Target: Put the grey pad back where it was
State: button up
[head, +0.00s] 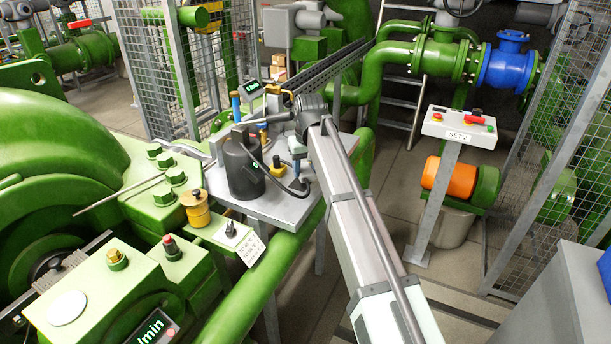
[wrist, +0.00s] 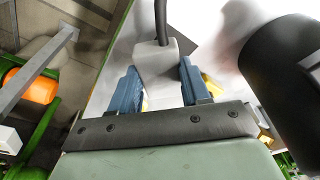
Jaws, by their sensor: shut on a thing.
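In the wrist view, my gripper (wrist: 160,85) has its two blue fingers on either side of a grey block, which I take as the grey pad (wrist: 156,58). A black cable (wrist: 161,22) runs from the pad's far side. In the head view, my gripper (head: 297,162) is low over the grey metal table (head: 285,212), right of a black cylinder (head: 243,168). The cable (head: 285,184) curves between the cylinder and my gripper. The pad is small and mostly hidden there, so I cannot tell whether it touches the table.
The black cylinder also stands close on the right in the wrist view (wrist: 285,65). Yellow pieces (head: 277,168), blue posts (head: 236,106) and a small display (head: 255,87) are around the table. Green machinery (head: 75,150) fills the left. A control stand (head: 458,126) is at right.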

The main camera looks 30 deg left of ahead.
aim_at(306, 170)
jog(key=shift+f, duration=1.45)
jog(key=shift+f, duration=0.1)
jog(key=o, duration=1.2)
notch_tip(306, 170, up, 12)
jog(key=s+d, duration=0.1)
jog(key=shift+s+d, duration=0.15)
jog(key=shift+d, duration=0.05)
